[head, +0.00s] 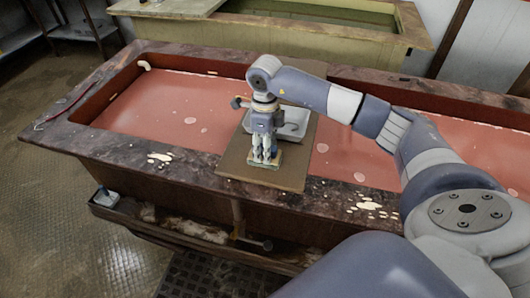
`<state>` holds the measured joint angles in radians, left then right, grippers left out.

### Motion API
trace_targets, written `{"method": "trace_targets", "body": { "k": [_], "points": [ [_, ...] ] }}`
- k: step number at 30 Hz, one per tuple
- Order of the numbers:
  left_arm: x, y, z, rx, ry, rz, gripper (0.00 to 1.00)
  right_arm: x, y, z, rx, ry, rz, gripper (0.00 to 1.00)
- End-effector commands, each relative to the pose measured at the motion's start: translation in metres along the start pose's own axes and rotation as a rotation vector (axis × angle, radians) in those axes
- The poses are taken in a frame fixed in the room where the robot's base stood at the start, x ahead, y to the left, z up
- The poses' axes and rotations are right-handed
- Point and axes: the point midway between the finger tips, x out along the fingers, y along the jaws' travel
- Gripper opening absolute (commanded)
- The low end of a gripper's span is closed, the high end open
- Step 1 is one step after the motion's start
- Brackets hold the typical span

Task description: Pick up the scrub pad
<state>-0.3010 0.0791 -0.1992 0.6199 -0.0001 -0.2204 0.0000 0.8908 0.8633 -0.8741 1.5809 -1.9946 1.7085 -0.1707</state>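The fingers and wrist hide much of the pad. Whether the fingers grip it or stand open around it cannot be told. My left gripper is out of view.
The long trough (180,110) holds reddish liquid on both sides of the board.

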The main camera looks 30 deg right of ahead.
Motion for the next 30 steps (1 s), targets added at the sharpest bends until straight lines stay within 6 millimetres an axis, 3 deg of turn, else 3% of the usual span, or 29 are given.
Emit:
{"method": "trace_targets", "body": {
  "k": [3, 9, 23, 30],
  "points": [
    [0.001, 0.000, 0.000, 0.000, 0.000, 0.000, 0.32, 0.000, 0.000, 0.000, 0.000, 0.000, 0.000, 0.43],
    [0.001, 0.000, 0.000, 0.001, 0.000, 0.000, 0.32, 0.000, 0.000, 0.000, 0.000, 0.000, 0.000, 0.00],
    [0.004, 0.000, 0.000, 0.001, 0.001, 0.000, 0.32, -0.005, -0.001, 0.001, 0.000, -0.003, -0.002, 0.00],
    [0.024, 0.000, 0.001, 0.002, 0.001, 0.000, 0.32, -0.034, -0.002, 0.002, 0.001, -0.007, -0.005, 0.00]
  ]
}}
